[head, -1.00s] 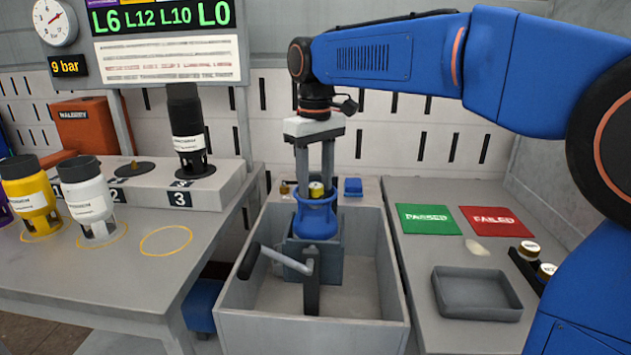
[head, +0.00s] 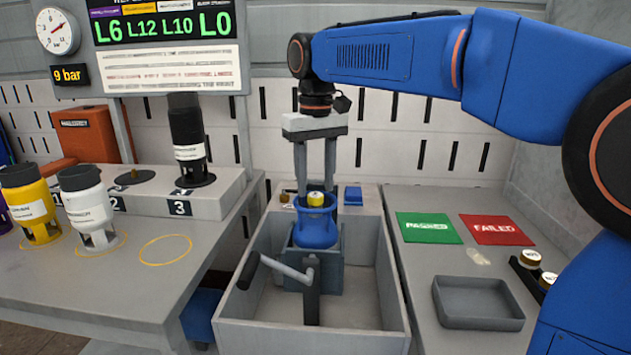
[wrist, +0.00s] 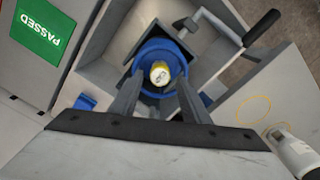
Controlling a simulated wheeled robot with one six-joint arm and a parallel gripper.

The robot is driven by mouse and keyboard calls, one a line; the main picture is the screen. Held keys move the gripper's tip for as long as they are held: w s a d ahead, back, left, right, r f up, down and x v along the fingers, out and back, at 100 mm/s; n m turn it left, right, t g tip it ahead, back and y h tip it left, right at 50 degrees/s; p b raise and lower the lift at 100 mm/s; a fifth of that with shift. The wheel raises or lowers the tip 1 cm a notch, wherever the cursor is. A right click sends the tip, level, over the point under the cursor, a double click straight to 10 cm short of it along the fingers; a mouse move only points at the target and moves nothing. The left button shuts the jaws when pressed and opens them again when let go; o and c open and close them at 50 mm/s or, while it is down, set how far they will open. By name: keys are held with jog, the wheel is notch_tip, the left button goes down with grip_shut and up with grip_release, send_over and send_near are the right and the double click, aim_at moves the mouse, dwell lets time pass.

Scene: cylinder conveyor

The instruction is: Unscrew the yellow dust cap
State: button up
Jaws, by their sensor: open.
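The yellow dust cap (head: 316,199) sits on top of a blue cylinder (head: 316,228), which stands upright in a grey vise-like holder (head: 320,268) in the sink-like tub. In the wrist view the cap (wrist: 160,73) shows as a yellow ring with a pale, marked top, centred in the blue collar (wrist: 172,52). My gripper (head: 316,188) points straight down above the cylinder. Its two fingers are apart, one on each side of the cap, with gaps visible in the wrist view. The fingertips are near the cap's height; whether they touch anything is unclear.
A crank handle (head: 285,268) sticks out at the holder's front. A green PASSED mat (head: 428,228), a red FAILED mat (head: 497,230) and an empty grey tray (head: 478,303) lie on the right bench. Yellow, white and black cylinders stand at left.

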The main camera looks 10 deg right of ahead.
jog(key=m, duration=0.3)
dwell(0.4)
jog(key=shift+m, duration=0.4)
jog(key=m, duration=0.4)
jog(key=shift+m, duration=0.7)
jog(key=shift+m, duration=1.1)
jog(key=m, duration=0.3)
jog(key=shift+m, duration=0.4)
jog(key=shift+f, duration=0.1)
